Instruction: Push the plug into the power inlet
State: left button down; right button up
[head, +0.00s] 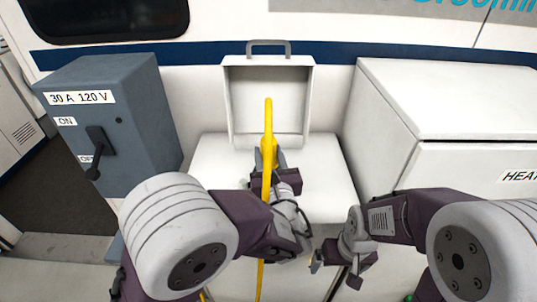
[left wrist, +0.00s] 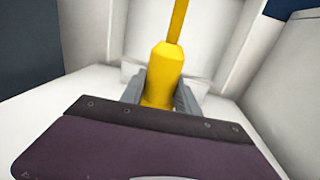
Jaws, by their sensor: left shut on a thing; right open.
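The yellow plug (head: 268,151) is in the middle of the head view, with a thinner yellow length rising from it. My left gripper (head: 266,172) is shut on the plug's thick body, which also shows between its fingers in the left wrist view (left wrist: 162,78). A yellow cable (head: 261,270) runs down in front of the left gripper. A white recessed panel (head: 240,100) with a grey handle stands behind the plug. I cannot make out the power inlet's socket. My right gripper (head: 335,269) is open and empty, low and to the right.
A grey switch box (head: 135,135) marked 30 A 120 V, with a black lever (head: 97,150), stands at the left. A large white cabinet (head: 440,100) stands at the right. The white surface (head: 325,180) below the panel is mostly clear beside the left gripper.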

pick_arm(q)
jog(key=shift+f+b, duration=0.35)
jog(key=shift+f, duration=0.05)
jog(key=c, duration=0.8)
grip_release()
jog(key=s, duration=0.3)
jog(key=s+d, duration=0.1)
jog(key=s, duration=0.5)
jog(key=shift+d, duration=0.2)
